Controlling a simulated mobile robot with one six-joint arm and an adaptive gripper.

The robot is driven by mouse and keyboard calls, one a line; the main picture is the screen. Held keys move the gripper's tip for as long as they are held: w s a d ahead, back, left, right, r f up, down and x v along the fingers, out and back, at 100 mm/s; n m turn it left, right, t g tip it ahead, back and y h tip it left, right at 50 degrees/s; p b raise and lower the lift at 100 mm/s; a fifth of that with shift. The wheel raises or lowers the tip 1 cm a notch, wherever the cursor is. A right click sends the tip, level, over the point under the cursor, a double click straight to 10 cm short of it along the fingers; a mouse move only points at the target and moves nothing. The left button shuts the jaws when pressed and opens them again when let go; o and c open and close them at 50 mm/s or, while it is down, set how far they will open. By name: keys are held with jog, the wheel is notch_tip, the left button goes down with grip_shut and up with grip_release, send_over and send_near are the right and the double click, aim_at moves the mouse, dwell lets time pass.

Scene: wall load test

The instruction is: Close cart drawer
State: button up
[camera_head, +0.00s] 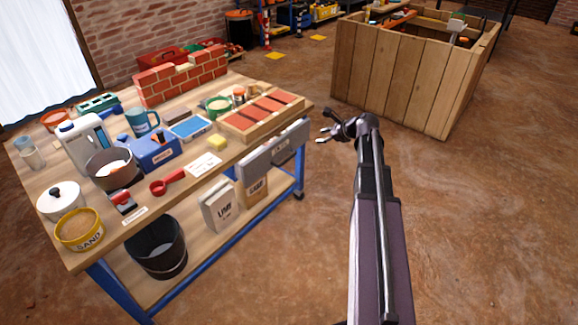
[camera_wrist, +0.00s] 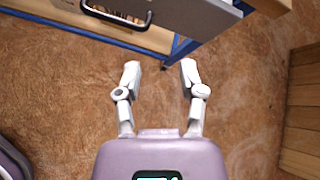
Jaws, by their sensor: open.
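The cart (camera_head: 135,217) is a wooden-topped workbench on a blue frame with a lower shelf. A grey cart drawer (camera_head: 254,165) sits under the top's right part, its front standing out from the bench edge. Another grey front with a label (camera_head: 291,143) is beside it, towards the far corner. In the wrist view a grey drawer front (camera_wrist: 185,14) with a dark handle (camera_wrist: 117,14) crosses the top. My gripper (camera_head: 322,135) is open and empty, to the right of the drawers and apart from them. Its two fingers (camera_wrist: 160,66) point towards the bench over bare floor.
The bench top carries a pot (camera_head: 112,170), a sand tub (camera_head: 80,230), a small brick wall (camera_head: 182,77) and a brick tray (camera_head: 262,116). A bucket (camera_head: 157,248) and bags (camera_head: 219,207) are on the lower shelf. A wooden crate (camera_head: 400,75) stands behind right. Floor between is clear.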

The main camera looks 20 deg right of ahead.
aim_at(288, 159)
jog(key=s+a+f+n+t+y+b, duration=0.2)
jog(key=s+a+f+n+t+b, duration=0.2)
jog(key=f+n+b, duration=0.5)
jog(key=s+n+b, duration=0.2)
jog(key=n+b, duration=0.2)
jog(key=b, duration=0.2)
jog(key=shift+s+a, duration=0.15)
jog(key=shift+a, duration=0.05)
jog(key=b+x, duration=0.1)
jog(key=x, duration=0.6)
jog(key=b+x, duration=0.1)
jog(key=x, duration=0.5)
jog(key=shift+w+a+r+b, duration=0.15)
jog(key=shift+w+a+b, duration=0.15)
jog(key=shift+w+b, duration=0.05)
grip_shut()
